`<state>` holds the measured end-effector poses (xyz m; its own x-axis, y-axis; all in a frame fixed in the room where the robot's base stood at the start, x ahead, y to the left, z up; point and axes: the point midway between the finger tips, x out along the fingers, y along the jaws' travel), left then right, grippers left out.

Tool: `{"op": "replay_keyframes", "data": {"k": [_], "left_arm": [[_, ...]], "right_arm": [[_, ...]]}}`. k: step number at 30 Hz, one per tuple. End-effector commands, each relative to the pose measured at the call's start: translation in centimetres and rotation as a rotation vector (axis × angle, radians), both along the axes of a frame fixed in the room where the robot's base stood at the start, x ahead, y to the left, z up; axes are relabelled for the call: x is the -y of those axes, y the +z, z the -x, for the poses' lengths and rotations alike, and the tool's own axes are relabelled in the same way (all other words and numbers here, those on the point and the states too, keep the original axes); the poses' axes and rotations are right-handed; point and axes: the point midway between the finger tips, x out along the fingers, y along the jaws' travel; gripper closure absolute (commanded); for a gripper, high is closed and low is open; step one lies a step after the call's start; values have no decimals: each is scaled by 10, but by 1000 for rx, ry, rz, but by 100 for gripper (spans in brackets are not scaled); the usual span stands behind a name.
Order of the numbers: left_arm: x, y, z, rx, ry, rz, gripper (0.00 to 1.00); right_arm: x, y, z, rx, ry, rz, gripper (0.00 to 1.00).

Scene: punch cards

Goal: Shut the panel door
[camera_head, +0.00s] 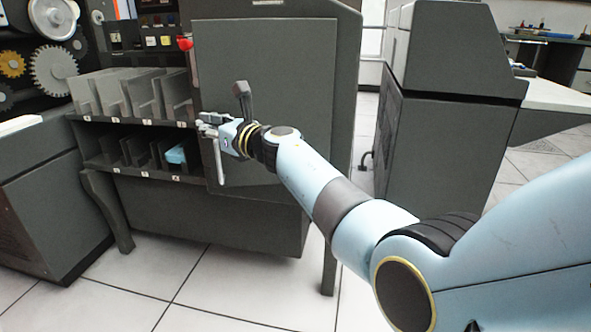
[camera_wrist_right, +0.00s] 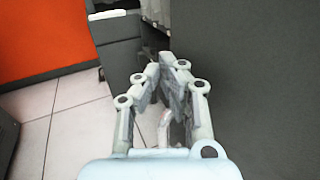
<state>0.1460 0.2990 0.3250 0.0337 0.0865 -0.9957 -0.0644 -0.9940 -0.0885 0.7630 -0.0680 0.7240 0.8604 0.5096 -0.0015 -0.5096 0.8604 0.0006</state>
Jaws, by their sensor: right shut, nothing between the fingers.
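The panel door (camera_head: 285,75) is a flat dark grey panel on the front of a grey cabinet, right of the card shelves. It lies close to the cabinet front; I cannot tell whether it is fully flush. A light metal bar (camera_head: 220,165), seemingly its handle, hangs near its left edge. My right gripper (camera_head: 204,122) is at the door's left edge, just above this bar. Its fingers are shut and empty. In the right wrist view the fingers (camera_wrist_right: 168,62) meet beside a dark grey surface; I cannot tell whether they touch it. My left gripper is out of view.
Card shelves (camera_head: 125,175) with several slots, one holding a light blue item (camera_head: 176,154), adjoin the door's left side. A red knob (camera_head: 185,44) sits above. Another grey machine (camera_head: 440,130) stands right. Tiled floor (camera_head: 215,280) is clear in front.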

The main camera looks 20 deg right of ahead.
Motion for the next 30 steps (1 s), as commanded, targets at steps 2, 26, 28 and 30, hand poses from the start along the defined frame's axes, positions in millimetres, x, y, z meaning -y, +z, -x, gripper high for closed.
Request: {"op": "replay_keyframes", "data": {"k": [2, 26, 28, 30], "left_arm": [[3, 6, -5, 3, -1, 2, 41], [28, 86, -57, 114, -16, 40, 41], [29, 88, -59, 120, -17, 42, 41], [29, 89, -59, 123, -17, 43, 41]], "right_arm": [[0, -4, -8, -3, -27, -2, 100], [30, -3, -91, -3, -211, 0, 100], [32, -3, -93, -3, -221, 0, 100], [33, -2, -95, -2, -230, -1, 100]]}}
